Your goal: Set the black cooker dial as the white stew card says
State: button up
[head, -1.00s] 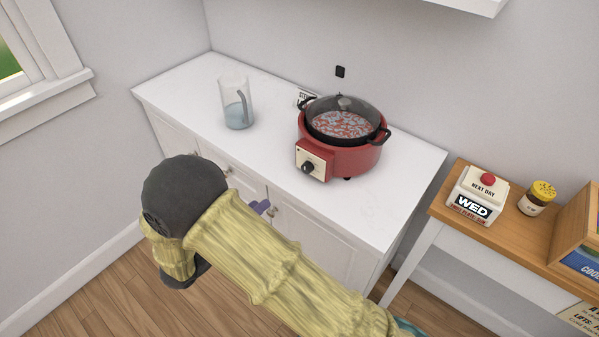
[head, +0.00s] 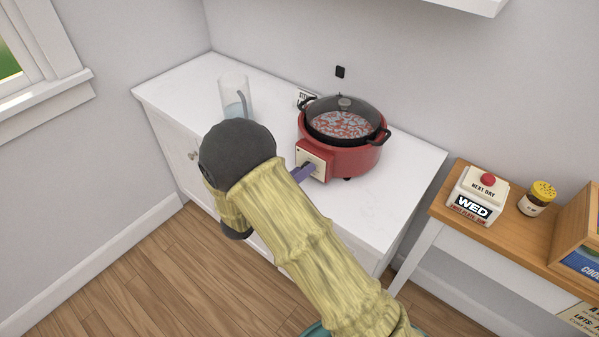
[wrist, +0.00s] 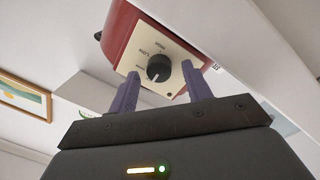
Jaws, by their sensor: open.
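The red cooker (head: 343,158) stands on the white counter, with a glass lid over reddish food. A pale mark on the dial points down in the wrist view. My gripper (wrist: 160,74) is open, its two purple fingers at either side of the dial, with gaps visible. In the head view the fingers (head: 302,172) cover the dial. The white stew card (head: 304,96) stands behind the cooker, mostly hidden; only the start of its heading shows.
A clear pitcher (head: 235,95) stands on the counter, left of the cooker. On the wooden table (head: 499,236) at right are a day block reading WED (head: 474,205), a yellow-lidded jar (head: 537,198) and a wooden box (head: 577,232). The counter's right end (head: 407,165) is clear.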

jog(key=shift+w, duration=0.1)
jog(key=c, duration=1)
jog(key=shift+o, duration=0.2)
